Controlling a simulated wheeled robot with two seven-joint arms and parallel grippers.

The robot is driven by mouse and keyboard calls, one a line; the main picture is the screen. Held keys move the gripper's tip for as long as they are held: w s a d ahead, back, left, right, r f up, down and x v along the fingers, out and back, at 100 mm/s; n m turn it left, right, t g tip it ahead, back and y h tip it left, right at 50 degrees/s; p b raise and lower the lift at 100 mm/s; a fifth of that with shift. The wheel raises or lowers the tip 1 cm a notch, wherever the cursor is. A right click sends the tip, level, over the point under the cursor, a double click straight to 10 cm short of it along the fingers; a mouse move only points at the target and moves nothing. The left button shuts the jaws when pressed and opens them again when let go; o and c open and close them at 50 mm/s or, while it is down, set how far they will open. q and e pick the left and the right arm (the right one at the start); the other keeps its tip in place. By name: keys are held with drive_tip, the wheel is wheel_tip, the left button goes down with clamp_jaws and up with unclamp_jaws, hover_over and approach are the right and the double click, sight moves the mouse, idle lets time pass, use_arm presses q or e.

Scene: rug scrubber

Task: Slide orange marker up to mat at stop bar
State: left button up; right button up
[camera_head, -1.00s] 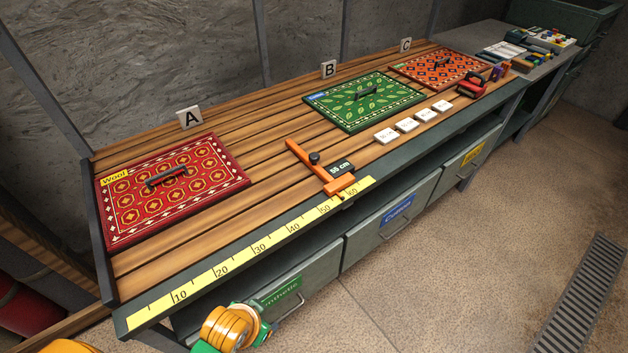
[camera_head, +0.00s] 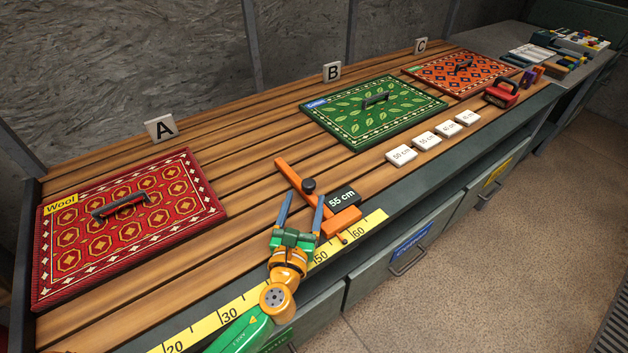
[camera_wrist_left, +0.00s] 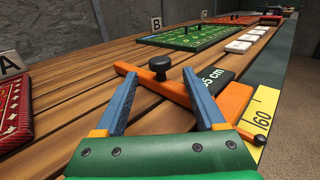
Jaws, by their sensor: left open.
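The orange marker (camera_head: 296,184) is an orange bar with a black knob (camera_head: 308,186), lying across the slats near the 55 to 60 end of the yellow ruler (camera_head: 232,312). A dark "55 cm" label (camera_head: 342,199) sits beside it. My left gripper (camera_head: 304,200) is open, its two blue fingers pointing at the marker on either side of the knob's line. In the left wrist view the knob (camera_wrist_left: 159,66) stands beyond and between the fingertips (camera_wrist_left: 160,78); I cannot tell whether they touch the bar. The red Wool mat (camera_head: 130,266) lies left, under sign A (camera_head: 160,128). My right gripper is not in view.
A green mat (camera_head: 360,138) lies behind and right of the marker, an orange patterned mat (camera_head: 440,85) farther right. White cm tiles (camera_head: 400,156) and a red-handled tool (camera_head: 502,93) line the front edge. Bare slats lie between the red mat and the marker.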

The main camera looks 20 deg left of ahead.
sight(306, 189)
use_arm(q)
drive_tip(key=shift+d+f, duration=0.1)
drive_tip(key=shift+w+r, duration=0.55)
drive_tip(key=shift+w, duration=0.3)
drive_tip(key=w, duration=0.4)
drive_tip(key=shift+w+a+f, duration=0.1)
drive_tip(key=shift+a+f, duration=0.2)
drive_tip(key=shift+a, duration=0.1)
drive_tip(key=shift+s+r, duration=0.15)
drive_tip(key=shift+s, duration=0.05)
drive_tip(key=shift+c, duration=0.5)
drive_tip(key=c, duration=1)
drive_tip(key=shift+s+a, duration=0.1)
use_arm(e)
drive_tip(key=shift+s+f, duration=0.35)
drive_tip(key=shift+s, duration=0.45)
